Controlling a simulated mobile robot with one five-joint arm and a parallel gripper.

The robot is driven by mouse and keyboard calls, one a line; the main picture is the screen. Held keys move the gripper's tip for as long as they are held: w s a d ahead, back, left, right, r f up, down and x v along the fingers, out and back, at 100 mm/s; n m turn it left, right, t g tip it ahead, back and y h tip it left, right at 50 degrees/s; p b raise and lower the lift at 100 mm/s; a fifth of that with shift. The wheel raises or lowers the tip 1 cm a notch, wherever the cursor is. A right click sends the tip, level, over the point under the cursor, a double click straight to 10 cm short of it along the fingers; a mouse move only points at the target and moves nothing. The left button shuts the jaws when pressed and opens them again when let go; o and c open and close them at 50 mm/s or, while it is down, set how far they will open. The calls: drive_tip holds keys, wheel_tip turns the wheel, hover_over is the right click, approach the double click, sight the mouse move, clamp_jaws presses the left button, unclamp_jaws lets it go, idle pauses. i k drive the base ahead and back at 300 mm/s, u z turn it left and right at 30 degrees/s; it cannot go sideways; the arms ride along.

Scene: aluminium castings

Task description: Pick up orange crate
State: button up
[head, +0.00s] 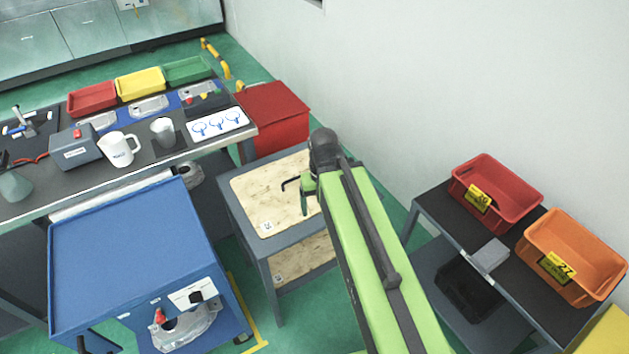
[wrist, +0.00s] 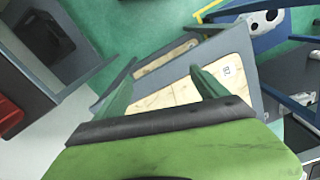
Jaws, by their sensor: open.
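The orange crate (head: 580,245) stands upright at the right end of a dark-topped table, in the head view. It looks empty inside and has a yellow numbered label on its front. My gripper (head: 305,192) is far to the left of it, over a grey cart with wooden boards. In the wrist view, my gripper (wrist: 163,85) has its two green fingers spread apart with nothing between them. The orange crate does not show in the wrist view.
A red crate (head: 497,188) stands left of the orange crate; a grey block (head: 490,256) lies between them near the front edge. A dark crate (head: 468,290) sits on the shelf below. The grey cart (head: 238,222) and blue cart (head: 130,250) stand left. A wall runs behind the table.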

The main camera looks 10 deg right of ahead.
sight(596, 265)
drive_tip(key=u, duration=0.1)
drive_tip(key=k, duration=1.05)
drive_tip(key=z, duration=1.3)
drive_tip(key=i, duration=1)
drive_tip(key=u, duration=0.05)
drive_tip(key=k, duration=0.85)
